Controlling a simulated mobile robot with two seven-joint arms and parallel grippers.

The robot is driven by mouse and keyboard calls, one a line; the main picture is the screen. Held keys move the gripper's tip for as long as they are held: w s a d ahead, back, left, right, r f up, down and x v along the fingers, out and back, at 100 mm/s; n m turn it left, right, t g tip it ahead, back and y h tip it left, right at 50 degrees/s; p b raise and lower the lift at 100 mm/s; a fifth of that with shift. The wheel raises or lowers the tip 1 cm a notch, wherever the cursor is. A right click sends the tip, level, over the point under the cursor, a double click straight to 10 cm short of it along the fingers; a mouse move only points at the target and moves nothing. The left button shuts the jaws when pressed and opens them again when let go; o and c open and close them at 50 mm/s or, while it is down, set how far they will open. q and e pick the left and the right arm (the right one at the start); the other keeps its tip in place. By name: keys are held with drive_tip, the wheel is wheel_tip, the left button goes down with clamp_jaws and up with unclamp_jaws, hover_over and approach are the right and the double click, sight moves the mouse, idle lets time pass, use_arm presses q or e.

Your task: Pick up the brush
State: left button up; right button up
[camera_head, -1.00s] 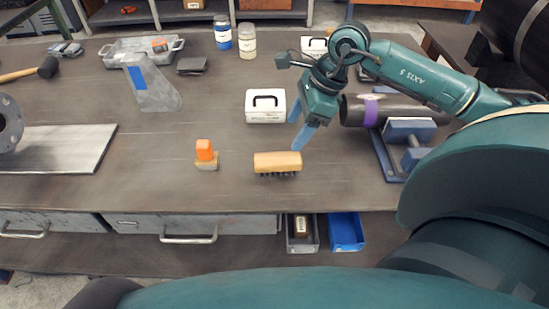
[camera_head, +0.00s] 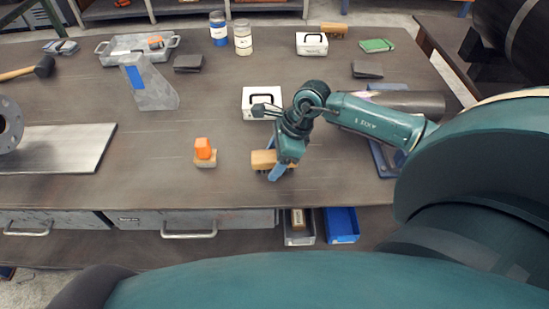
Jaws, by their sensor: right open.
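The brush (camera_head: 262,160) has a light wooden block and lies on the workbench near its front edge. My right gripper (camera_head: 282,172) is at the brush with its blue fingers pointing down around the right part of the block. Its jaws are open, and the gripper hides the right part of the brush and most of the bristles. I cannot tell whether the fingers touch the wood. My left gripper is not in view.
A white box with a black handle (camera_head: 258,102) is just behind. A pipe (camera_head: 415,103) on a blue stand is to the right. A metal plate (camera_head: 60,150) lies at the left.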

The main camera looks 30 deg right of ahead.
sight(269, 155)
use_arm(q)
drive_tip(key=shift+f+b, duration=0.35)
drive_tip(key=shift+b, duration=0.05)
use_arm(e)
drive_tip(key=shift+f, duration=0.2)
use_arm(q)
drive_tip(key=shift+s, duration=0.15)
use_arm(e)
drive_tip(key=c, duration=1.1)
